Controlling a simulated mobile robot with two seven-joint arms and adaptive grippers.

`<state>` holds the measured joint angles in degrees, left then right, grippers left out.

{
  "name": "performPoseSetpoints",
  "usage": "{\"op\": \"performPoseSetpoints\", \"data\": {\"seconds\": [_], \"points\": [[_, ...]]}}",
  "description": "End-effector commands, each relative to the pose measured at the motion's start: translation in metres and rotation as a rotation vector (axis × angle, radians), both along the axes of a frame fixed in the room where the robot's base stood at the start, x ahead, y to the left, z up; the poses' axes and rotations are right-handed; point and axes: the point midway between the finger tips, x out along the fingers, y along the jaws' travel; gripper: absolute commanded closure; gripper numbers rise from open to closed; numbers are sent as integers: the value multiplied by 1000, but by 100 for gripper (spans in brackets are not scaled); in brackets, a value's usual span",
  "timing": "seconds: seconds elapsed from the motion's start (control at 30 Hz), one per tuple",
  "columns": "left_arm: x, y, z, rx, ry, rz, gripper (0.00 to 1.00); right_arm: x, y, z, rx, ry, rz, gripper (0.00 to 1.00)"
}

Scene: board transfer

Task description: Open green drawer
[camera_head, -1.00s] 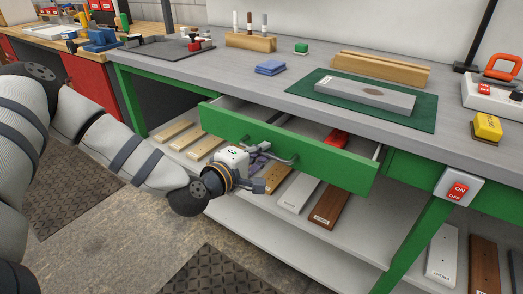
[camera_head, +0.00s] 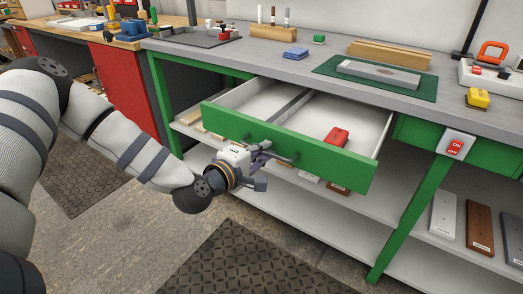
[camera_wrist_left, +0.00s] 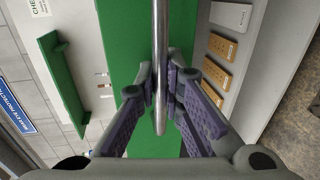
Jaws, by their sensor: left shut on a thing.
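The green drawer (camera_head: 320,162) under the grey workbench stands pulled well out, its white inside and a divider showing. A red object (camera_head: 336,137) lies in its right compartment. My left gripper (camera_head: 262,158) is at the drawer's bar handle (camera_head: 272,149), left of the front's middle. In the left wrist view, its purple fingers (camera_wrist_left: 167,95) are shut around the metal handle bar (camera_wrist_left: 160,50), with the green front behind it. My right gripper is in neither view.
The bench top holds a green mat (camera_head: 370,83) with a grey board (camera_head: 378,74), a wooden block (camera_head: 388,53) and a blue cloth (camera_head: 295,53). An on/off switch (camera_head: 456,145) is on the bench front. Boards lie on the lower shelf (camera_head: 310,215). A dark floor mat (camera_head: 235,262) lies in front.

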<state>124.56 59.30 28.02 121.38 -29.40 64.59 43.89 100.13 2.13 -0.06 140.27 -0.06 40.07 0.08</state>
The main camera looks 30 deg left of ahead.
Motion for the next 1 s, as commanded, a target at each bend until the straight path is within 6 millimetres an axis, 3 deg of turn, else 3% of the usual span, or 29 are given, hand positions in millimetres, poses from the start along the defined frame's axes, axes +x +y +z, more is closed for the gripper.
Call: {"op": "performPoseSetpoints", "data": {"seconds": [0.13, 0.17, 0.2, 0.5, 0.8, 1.0], "points": [[1, 0, 1, 0, -4, 1, 100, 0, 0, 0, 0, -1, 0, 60], [1, 0, 1, 0, -3, 1, 87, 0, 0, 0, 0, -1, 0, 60], [1, 0, 1, 0, -3, 1, 82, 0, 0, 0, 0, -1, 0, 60], [-2, 0, 1, -1, -1, 1, 82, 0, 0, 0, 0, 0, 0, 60], [-58, 1, 13, -3, -2, 3, 82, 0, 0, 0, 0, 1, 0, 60], [-73, 0, 17, -1, -3, 1, 82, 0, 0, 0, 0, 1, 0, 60]]}}
